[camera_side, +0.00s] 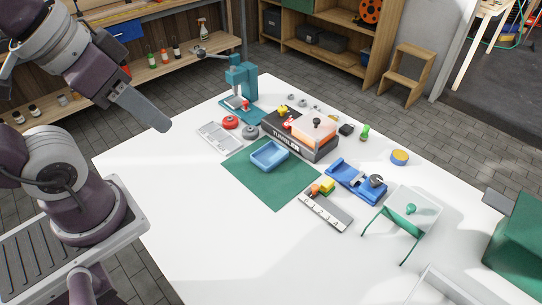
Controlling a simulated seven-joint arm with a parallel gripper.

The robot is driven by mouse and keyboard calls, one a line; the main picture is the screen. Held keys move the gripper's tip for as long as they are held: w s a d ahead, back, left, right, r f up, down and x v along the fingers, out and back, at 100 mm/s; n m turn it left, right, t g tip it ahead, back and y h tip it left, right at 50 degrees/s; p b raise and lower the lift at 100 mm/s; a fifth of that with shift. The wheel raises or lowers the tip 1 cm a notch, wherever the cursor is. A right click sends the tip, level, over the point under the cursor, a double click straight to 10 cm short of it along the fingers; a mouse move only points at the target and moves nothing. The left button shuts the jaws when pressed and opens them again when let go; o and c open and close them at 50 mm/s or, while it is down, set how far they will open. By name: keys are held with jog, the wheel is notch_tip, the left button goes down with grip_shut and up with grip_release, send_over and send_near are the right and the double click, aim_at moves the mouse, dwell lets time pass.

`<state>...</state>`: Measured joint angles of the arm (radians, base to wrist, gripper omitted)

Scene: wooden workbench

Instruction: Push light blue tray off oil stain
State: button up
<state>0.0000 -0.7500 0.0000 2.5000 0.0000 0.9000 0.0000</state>
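The light blue tray (257,161) sits on the green mat (272,188), near the mat's upper part. It looks empty. I cannot make out an oil stain; the tray may cover it. My gripper (158,122) is in the air at the upper left, above and to the left of the tray and well apart from it. From this side I see it as one flat grey piece, so I cannot tell whether it is open or shut.
A dark box labelled TUMBLER (285,142) stands just behind the tray. A teal press (240,83), a grey plate (219,137) and a red round part (230,122) are behind left. A blue fixture (355,183) and a ruler-like bar (325,212) lie right. The front-left white tabletop is clear.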

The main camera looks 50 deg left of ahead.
dwell(0.3)
jog(key=shift+w, duration=0.1)
jog(key=c, duration=0.3)
jog(key=w+n, duration=0.1)
jog(key=w, duration=0.2)
jog(key=w+a+n+g, duration=0.1)
jog(key=w+n, duration=0.1)
jog(key=w, duration=0.2)
jog(key=w+a+n, duration=0.1)
jog(key=w+n, duration=0.1)
jog(key=w, duration=0.2)
jog(key=shift+w+r+g, duration=0.15)
jog(key=shift+r+g, duration=0.15)
jog(key=shift+g, duration=0.1)
grip_shut()
jog(key=n+g, duration=0.4)
jog(key=n, duration=1)
send_over(270, 156)
jog(key=s+a, duration=0.1)
jog(key=a, duration=0.4)
notch_tip(270, 156, down, 26)
jog(key=f, duration=1)
jog(key=shift+s+d+f, duration=0.1)
jog(key=shift+s+f, duration=0.1)
jog(key=shift+f, duration=0.05)
